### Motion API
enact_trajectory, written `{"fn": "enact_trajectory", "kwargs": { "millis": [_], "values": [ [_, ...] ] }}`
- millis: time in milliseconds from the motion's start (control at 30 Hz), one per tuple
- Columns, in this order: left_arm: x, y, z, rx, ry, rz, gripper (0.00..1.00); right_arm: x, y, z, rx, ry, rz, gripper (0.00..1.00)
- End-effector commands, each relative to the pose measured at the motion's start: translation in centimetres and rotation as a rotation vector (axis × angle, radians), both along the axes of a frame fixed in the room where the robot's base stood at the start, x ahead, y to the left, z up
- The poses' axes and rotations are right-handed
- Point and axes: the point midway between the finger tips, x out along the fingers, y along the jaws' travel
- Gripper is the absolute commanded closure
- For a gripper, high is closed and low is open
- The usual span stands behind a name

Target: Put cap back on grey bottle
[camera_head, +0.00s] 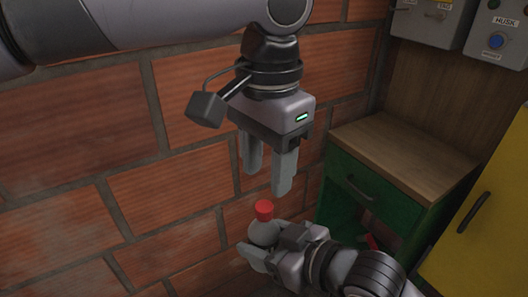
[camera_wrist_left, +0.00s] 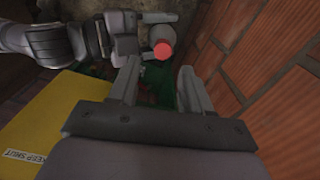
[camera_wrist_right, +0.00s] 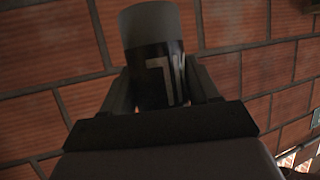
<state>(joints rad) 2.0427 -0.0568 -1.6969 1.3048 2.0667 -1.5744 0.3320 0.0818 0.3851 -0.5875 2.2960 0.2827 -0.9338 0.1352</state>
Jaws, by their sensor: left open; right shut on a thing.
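A grey bottle (camera_head: 261,233) stands roughly upright at the lower middle of the head view, with a red cap (camera_head: 264,210) on its top. I cannot tell whether the cap is fastened. My right gripper (camera_head: 257,252) is shut around the bottle's body. The right wrist view shows the bottle (camera_wrist_right: 152,28) between the fingers, with a black band and white marks; the cap does not show there. My left gripper (camera_head: 267,183) is open and empty, pointing down just above the cap. In the left wrist view the red cap (camera_wrist_left: 162,51) shows beyond the fingertips.
A brick wall (camera_head: 200,90) runs close behind both grippers. At the right stand a green cabinet with a wooden top (camera_head: 405,155) and a yellow panel with a dark handle (camera_head: 480,225). Grey control boxes (camera_head: 497,38) hang at the upper right.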

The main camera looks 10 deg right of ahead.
Motion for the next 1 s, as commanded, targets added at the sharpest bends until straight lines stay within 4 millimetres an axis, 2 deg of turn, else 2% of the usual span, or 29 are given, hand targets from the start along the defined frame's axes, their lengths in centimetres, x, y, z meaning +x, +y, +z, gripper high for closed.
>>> {"fn": "enact_trajectory", "kwargs": {
  "millis": [200, 400, 567, 867, 1000],
  "values": [
    [0.31, 0.17, 0.78, -0.007, -0.008, 0.351, 0.52, 0.01, 0.01, 0.09, 0.002, -0.002, 0.000, 1.00],
    [0.44, 0.24, 1.16, -0.013, -0.009, 0.547, 0.52, 0.01, 0.01, 0.09, 0.002, -0.002, 0.000, 1.00],
    [0.49, 0.27, 1.23, -0.014, -0.010, 0.603, 0.52, 0.01, 0.01, 0.09, 0.002, -0.002, 0.000, 1.00],
    [0.48, 0.26, 1.21, -0.013, -0.009, 0.605, 0.52, 0.01, 0.01, 0.09, 0.002, -0.002, 0.000, 1.00],
    [0.46, 0.26, 0.55, -0.012, -0.009, 0.604, 0.52, 0.01, 0.01, 0.09, 0.002, -0.002, 0.000, 1.00]
  ]
}}
